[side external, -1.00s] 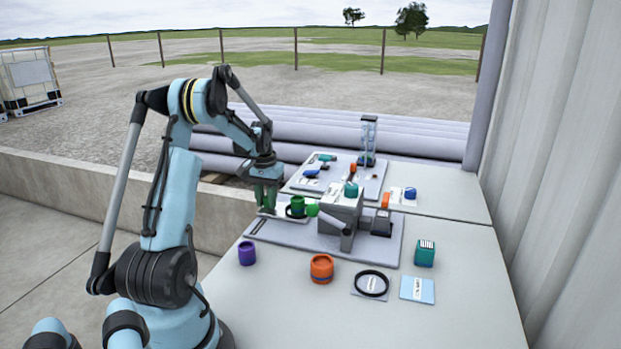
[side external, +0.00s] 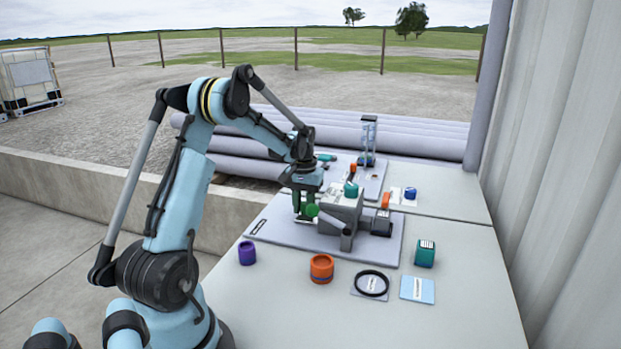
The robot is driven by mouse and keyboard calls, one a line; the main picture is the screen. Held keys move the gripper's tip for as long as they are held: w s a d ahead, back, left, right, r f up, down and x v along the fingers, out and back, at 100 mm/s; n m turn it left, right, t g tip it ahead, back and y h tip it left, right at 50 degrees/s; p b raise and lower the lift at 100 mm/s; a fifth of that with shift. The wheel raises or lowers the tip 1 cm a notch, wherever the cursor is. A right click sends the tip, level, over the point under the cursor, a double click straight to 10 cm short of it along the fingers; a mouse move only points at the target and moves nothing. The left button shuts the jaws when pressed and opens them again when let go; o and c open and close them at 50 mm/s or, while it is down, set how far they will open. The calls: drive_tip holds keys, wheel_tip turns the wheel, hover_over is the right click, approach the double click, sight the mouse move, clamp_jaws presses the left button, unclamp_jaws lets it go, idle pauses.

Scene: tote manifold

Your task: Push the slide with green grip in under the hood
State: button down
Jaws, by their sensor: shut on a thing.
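My gripper (side external: 304,206) is at the left, open side of the grey hood (side external: 345,203), low over the base plate. It is shut on the slide's green grip, which I cannot tell apart from the green fingers. Only a sliver of the pale slide (side external: 303,219) shows below the fingers; the rest is hidden by the gripper and the hood. The green cup that rode on the slide is out of sight. A green ball knob (side external: 312,210) on a grey lever stands just in front of my fingers; I cannot tell whether they touch.
A purple cup (side external: 247,253), an orange jar (side external: 321,268), a black ring (side external: 371,283) and a teal box (side external: 425,253) stand in front. A clear column (side external: 368,142) stands behind.

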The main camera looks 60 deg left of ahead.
drive_tip(key=shift+w+d, duration=0.25)
drive_tip(key=shift+w, duration=0.05)
drive_tip(key=c, duration=1.1)
unclamp_jaws()
drive_tip(key=shift+o, duration=0.7)
drive_tip(key=shift+s, duration=0.1)
drive_tip(key=shift+a, duration=0.1)
wheel_tip(320, 180, up, 12)
drive_tip(key=shift+r, duration=0.1)
